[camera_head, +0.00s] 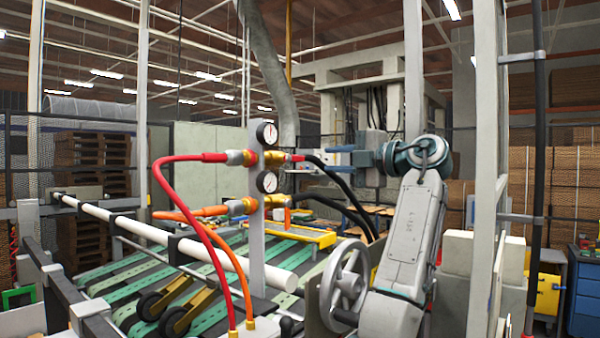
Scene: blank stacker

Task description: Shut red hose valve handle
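A grey post (257,215) carries two round gauges, with brass fittings beside each. A red hose (180,160) joins the upper fitting from the left, and an orange hose (205,212) joins the lower one. A small red valve handle (297,158) shows at the right end of the upper brass fitting. Whether a fingertip touches the handle cannot be told.
A white roller (180,240) and green-striped conveyor (120,275) lie left. A pale upright post (485,170) stands right.

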